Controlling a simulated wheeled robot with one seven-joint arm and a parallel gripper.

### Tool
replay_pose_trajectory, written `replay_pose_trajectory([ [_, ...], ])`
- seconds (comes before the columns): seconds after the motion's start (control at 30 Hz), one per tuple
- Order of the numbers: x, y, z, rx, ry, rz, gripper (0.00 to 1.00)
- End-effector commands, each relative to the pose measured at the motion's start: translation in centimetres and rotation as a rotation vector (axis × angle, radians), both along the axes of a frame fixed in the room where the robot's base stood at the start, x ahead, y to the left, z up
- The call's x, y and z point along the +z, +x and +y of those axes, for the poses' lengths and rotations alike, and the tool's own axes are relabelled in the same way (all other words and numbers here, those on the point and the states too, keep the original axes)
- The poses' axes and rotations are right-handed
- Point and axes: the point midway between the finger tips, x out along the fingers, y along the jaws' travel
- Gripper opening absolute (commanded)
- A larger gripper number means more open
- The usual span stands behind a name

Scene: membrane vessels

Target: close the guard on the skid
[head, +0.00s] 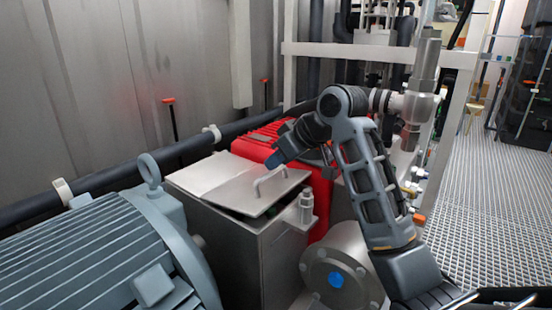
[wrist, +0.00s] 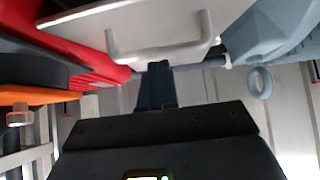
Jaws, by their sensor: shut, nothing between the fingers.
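The guard is a flat grey metal lid (head: 236,188) with a bent bar handle (head: 258,190), on top of the box-shaped skid housing (head: 262,240) in the head view. The lid lies nearly flat, slightly tilted, with a dark gap under its front edge. My gripper (head: 275,161) is shut and empty, just above the lid by the handle. In the wrist view the shut fingers (wrist: 155,72) point at the lid (wrist: 140,18), close to its handle (wrist: 160,50). I cannot tell whether they touch it.
A blue-grey finned motor (head: 110,250) stands left of the housing. A red machine body (head: 262,140) is behind it. A round metal flange with a blue centre (head: 337,280) is at the front right. Grated floor (head: 480,190) is clear on the right.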

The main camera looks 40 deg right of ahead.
Motion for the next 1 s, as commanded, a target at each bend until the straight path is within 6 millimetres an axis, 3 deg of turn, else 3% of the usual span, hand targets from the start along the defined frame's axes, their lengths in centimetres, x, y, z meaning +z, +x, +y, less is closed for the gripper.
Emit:
replay_pose_trajectory([
  [0.17, -0.7, -0.3, 0.0, 0.001, 0.008, -0.024, 0.00],
  [0.5, -3.9, -2.0, -0.3, 0.000, 0.043, -0.206, 0.00],
  [1.0, -3.7, -2.2, -0.4, 0.001, 0.045, -0.235, 0.00],
])
